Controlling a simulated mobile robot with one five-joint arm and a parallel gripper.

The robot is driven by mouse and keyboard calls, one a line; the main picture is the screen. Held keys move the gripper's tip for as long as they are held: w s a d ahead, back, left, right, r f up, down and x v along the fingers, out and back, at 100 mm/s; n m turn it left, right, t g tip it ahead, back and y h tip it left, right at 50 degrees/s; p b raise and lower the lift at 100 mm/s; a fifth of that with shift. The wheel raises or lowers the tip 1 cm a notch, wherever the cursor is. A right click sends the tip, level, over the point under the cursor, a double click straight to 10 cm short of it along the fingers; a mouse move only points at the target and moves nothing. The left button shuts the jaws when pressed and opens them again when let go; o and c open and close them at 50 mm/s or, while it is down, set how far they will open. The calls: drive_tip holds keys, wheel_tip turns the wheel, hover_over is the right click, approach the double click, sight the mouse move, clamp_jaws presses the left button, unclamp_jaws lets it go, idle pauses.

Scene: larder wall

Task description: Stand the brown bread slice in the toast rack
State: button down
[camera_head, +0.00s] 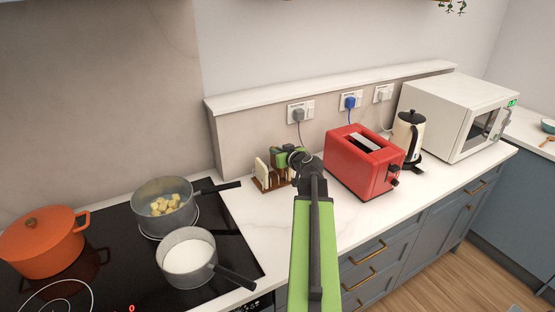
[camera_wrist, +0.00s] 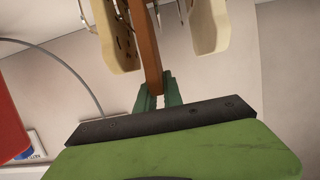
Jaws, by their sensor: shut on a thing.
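The toast rack (camera_head: 264,187) stands on the white worktop between the hob and the red toaster, with a brown base. Pale bread slices stand upright in it, one at its left end (camera_head: 261,171). My gripper (camera_head: 284,158) is over the rack and hides part of it. In the wrist view my gripper (camera_wrist: 157,97) is shut on the edge of the brown bread slice (camera_wrist: 147,48). The brown slice is seen edge-on, between a speckled pale slice (camera_wrist: 116,42) and a plain pale slice (camera_wrist: 209,30). Whether it touches the rack's base cannot be seen.
The red toaster (camera_head: 365,163) stands close to the right of the rack. A kettle (camera_head: 407,135) and a microwave (camera_head: 456,113) are beyond it. Two grey pans (camera_head: 187,254) and an orange pot (camera_head: 42,243) sit on the hob. A plug cable (camera_head: 299,132) hangs behind the rack.

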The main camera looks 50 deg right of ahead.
drive_tip(key=shift+r, duration=0.1)
drive_tip(key=shift+f+b, duration=0.5)
drive_tip(key=shift+f, duration=0.2)
drive_tip(key=c, duration=1.5)
unclamp_jaws()
drive_tip(key=shift+r, duration=0.1)
